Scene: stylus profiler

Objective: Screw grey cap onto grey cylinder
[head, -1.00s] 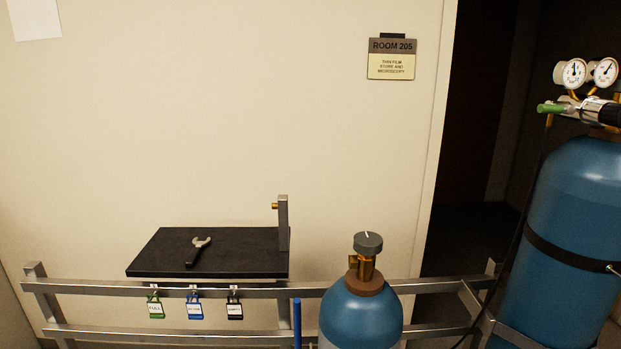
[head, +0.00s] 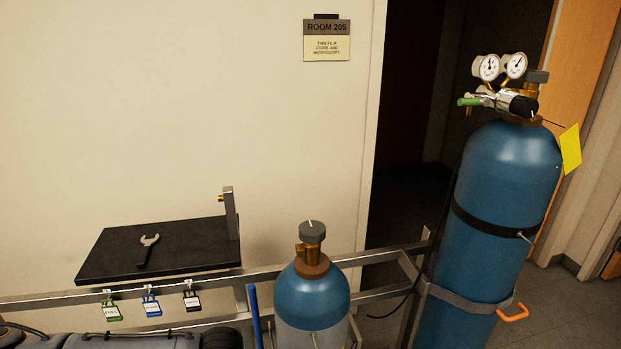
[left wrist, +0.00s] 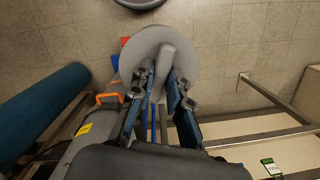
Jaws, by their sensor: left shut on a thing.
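My right gripper is in neither view.
A tall blue cylinder (head: 505,190) with gauges (head: 501,66) is strapped at the right. A black shelf (head: 190,245) holds a wrench (head: 147,250). A blue upright bar (head: 254,315) stands left of the shorter cylinder.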

